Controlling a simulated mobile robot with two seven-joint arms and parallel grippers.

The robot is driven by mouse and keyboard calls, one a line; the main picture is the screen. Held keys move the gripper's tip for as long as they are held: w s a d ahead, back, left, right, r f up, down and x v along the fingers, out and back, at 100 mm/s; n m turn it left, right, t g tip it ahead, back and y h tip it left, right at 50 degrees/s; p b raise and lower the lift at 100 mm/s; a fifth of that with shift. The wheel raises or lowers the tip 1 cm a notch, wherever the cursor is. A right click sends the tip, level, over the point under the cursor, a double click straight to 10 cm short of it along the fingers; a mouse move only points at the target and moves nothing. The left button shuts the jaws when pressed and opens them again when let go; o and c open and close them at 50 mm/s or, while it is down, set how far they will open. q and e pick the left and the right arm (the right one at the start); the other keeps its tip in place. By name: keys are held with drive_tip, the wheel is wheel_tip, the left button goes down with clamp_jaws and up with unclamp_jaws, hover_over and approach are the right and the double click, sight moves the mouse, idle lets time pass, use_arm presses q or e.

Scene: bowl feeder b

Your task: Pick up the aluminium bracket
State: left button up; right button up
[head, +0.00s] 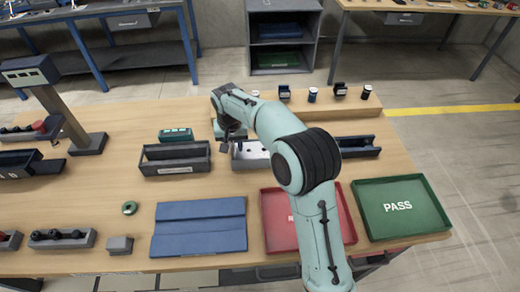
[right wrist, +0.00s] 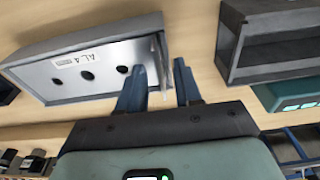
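The aluminium bracket (right wrist: 75,85) is a silver plate with several dark holes and a white label. It lies in a grey bin (right wrist: 45,53) in the right wrist view. In the head view the bracket (head: 250,154) shows partly, behind my right forearm. My right gripper (right wrist: 160,88) is at the bracket's end, its two dark blue fingers apart. A thin pale edge shows between the fingers; I cannot tell whether either touches it. In the head view the right gripper (head: 234,140) is small and partly hidden by the arm. My left gripper is not in view.
A dark empty bin (head: 175,158) stands left of the bracket's bin, and another dark bin (head: 358,147) right of it. A red tray (head: 275,222), a green PASS tray (head: 400,207) and a blue mat (head: 198,228) lie nearer. A wooden ledge (head: 330,105) is behind.

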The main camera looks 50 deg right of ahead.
drive_tip(key=shift+c, duration=0.3)
clamp_jaws()
drive_tip(key=shift+r, duration=0.1)
